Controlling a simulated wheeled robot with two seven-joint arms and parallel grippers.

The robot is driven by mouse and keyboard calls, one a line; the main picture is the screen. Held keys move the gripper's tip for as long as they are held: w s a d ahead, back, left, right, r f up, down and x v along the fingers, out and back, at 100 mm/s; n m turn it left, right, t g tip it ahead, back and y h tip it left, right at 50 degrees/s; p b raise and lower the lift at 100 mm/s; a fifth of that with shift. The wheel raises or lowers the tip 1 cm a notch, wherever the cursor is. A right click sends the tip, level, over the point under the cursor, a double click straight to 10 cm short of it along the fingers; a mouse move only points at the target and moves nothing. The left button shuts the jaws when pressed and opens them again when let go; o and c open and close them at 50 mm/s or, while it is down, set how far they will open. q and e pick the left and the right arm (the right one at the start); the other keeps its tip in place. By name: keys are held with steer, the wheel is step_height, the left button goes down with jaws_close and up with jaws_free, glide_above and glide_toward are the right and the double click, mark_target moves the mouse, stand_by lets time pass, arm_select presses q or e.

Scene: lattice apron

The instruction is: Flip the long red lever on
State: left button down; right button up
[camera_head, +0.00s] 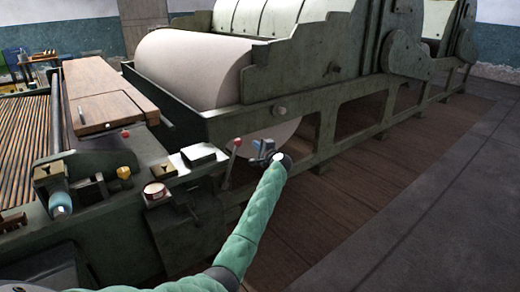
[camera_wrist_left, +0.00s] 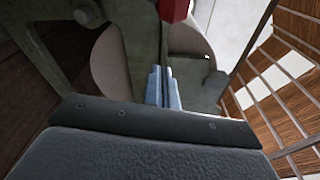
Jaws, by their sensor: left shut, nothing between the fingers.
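The long red lever (camera_head: 237,143) stands at the near end of the green machine, with a red knob on top of a thin rod that leans slightly right. My left gripper (camera_head: 257,156) is just right of the lever in the head view, its arm in a green quilted sleeve. In the left wrist view, the left gripper's fingers (camera_wrist_left: 163,72) are together with nothing between them. A red part (camera_wrist_left: 174,9), seemingly the lever's knob, shows beyond the fingertips at the top edge. Contact with the lever cannot be told. My right gripper is out of view.
A large pale roller (camera_head: 190,68) lies behind in the machine frame. The floor at right (camera_head: 410,215) is clear.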

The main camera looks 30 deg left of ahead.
arm_select(q)
steer(key=a, duration=0.1)
steer(key=s+a, duration=0.1)
steer(key=a, duration=0.1)
steer(key=a+p, duration=0.1)
steer(key=a, duration=0.1)
steer(key=shift+s+r, duration=0.2)
steer(key=shift+r, duration=0.1)
stand_by(0.4)
stand_by(0.3)
